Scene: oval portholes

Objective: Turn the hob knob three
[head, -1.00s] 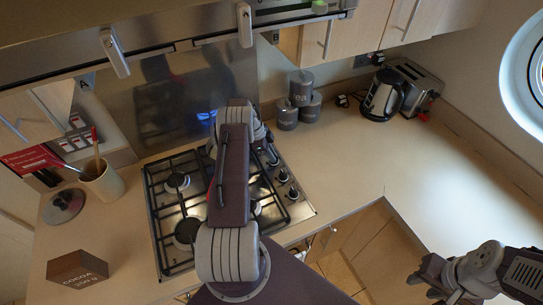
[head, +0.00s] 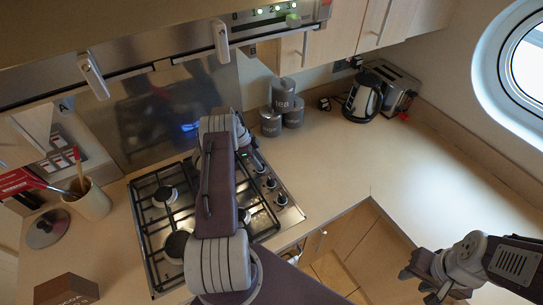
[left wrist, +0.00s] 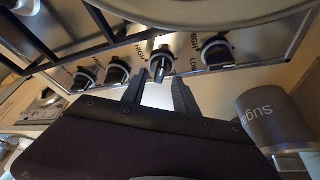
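The hob (head: 292,215) has a row of black knobs along its right side. In the left wrist view the row shows a far-left knob (left wrist: 84,80), a second knob (left wrist: 117,72), a third knob (left wrist: 161,65) and a far-right knob (left wrist: 216,52). HIGH and LOW marks show beside them; I cannot read numbers. My left gripper (left wrist: 159,88) is open, its two dark fingers pointing at the third knob from the left, one on each side of its line. Contact is unclear. In the head view my arm hides this gripper. My right gripper (head: 430,275) is at the lower right, away from the hob.
Grey canisters (head: 271,123) stand behind the knobs; one marked sugar (left wrist: 270,118) is close right of my left gripper. A kettle (head: 362,98) and toaster (head: 398,85) stand further back. A utensil pot (head: 90,203) is left of the hob. The right counter is clear.

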